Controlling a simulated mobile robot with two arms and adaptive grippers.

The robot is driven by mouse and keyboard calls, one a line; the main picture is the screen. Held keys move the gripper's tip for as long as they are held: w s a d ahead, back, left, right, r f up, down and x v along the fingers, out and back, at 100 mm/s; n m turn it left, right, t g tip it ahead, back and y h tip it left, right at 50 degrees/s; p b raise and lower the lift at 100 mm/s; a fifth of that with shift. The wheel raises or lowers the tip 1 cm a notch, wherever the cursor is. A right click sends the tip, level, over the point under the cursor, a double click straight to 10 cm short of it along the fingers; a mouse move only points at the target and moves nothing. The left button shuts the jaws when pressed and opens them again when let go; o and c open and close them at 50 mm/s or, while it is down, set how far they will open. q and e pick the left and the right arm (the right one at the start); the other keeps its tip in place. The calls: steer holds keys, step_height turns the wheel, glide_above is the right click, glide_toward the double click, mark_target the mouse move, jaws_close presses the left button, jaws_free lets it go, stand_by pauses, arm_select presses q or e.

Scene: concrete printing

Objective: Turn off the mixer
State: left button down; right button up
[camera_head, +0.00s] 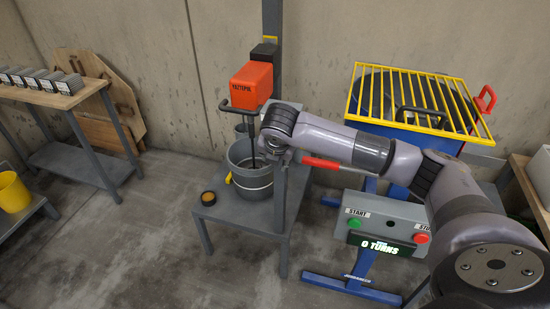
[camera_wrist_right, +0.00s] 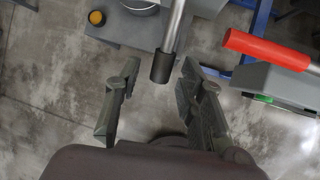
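The orange mixer (camera_head: 250,86) hangs on an upright post, with a black handle and its shaft reaching into a grey bucket (camera_head: 250,178). A grey control box (camera_head: 382,224) stands at the right. It has a green START button (camera_head: 354,223), a red STOP button (camera_head: 421,238) and a display reading 0 TURNS. My right arm reaches left across the head view to beside the bucket; its wrist partly covers that area. In the wrist view my right gripper (camera_wrist_right: 160,105) is open and empty, below the black end of a metal tube (camera_wrist_right: 165,66). My left gripper is out of view.
A red grip (camera_head: 321,163) juts out below my right arm, and also shows in the wrist view (camera_wrist_right: 265,49). A blue machine with a yellow grid (camera_head: 415,97) stands behind the arm. The floor at front left is clear.

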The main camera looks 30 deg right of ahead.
steer(key=shift+r, duration=0.1)
steer(key=v, duration=1.2)
